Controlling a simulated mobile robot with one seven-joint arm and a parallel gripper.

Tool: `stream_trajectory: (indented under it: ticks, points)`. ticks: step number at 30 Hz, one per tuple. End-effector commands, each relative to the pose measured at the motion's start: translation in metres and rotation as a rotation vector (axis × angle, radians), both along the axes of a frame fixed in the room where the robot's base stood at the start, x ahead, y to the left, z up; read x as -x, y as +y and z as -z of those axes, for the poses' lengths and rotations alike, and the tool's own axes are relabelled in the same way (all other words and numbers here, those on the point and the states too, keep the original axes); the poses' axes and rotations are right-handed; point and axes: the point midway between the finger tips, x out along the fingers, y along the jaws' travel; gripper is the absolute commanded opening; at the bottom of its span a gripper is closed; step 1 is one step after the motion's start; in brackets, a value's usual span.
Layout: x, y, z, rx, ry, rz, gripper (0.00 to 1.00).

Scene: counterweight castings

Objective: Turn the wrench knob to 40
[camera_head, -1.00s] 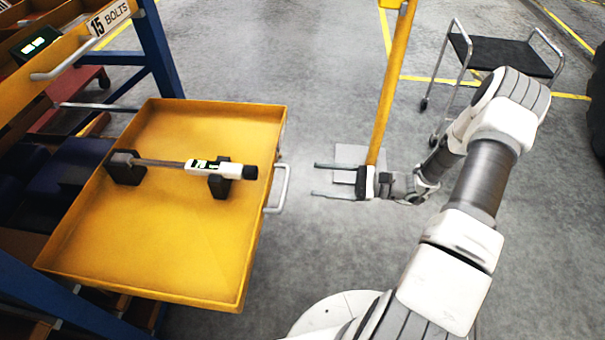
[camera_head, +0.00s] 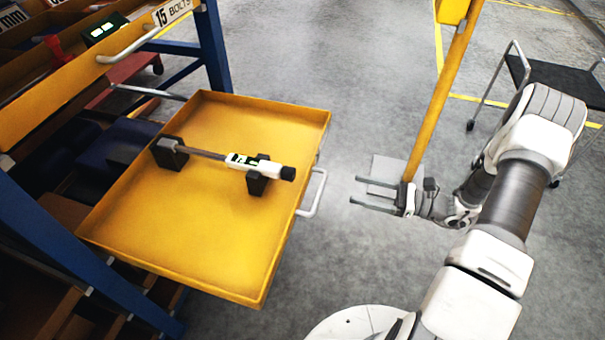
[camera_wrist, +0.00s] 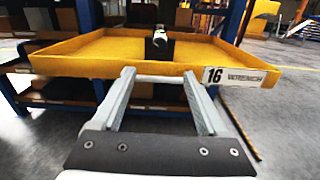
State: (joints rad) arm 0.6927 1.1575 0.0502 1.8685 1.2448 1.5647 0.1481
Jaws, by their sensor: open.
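The torque wrench (camera_head: 215,155) lies across two dark holders in the open yellow drawer (camera_head: 222,255) in the head view. Its white body has a small green display, too small to read here, and its black knob (camera_head: 288,173) points right toward the drawer's handle side. In the wrist view the knob end (camera_wrist: 160,35) faces me above a dark holder. My gripper (camera_head: 362,192) is open and empty, outside the drawer and to the right of its handle. In the wrist view my gripper's fingers (camera_wrist: 160,92) are apart, with the drawer front beyond them.
The drawer handle (camera_head: 314,193) sticks out between drawer and gripper. A label reading 16 WRENCH (camera_wrist: 240,76) is on the drawer front. A yellow post (camera_head: 440,100) stands behind my gripper. A dark-topped cart (camera_head: 560,80) stands at right. Grey floor is open behind the drawer.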

Motion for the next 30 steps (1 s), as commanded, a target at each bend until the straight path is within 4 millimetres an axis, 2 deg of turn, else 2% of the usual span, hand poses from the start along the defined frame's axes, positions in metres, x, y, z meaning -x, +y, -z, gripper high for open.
stream_trajectory:
  ticks: [5, 8, 21, 27, 30]
  points:
    - [-0.004, 0.01, 0.0, -0.016, 0.043, 0.0, 0.76]
    - [-0.009, 0.025, 0.0, -0.016, 0.041, -0.003, 0.76]
    - [-0.041, 0.116, 0.001, -0.014, 0.039, -0.004, 0.76]
    - [-0.053, 0.147, 0.001, -0.013, 0.039, -0.003, 0.76]
    - [-0.057, 0.156, 0.0, -0.013, 0.039, -0.002, 0.76]
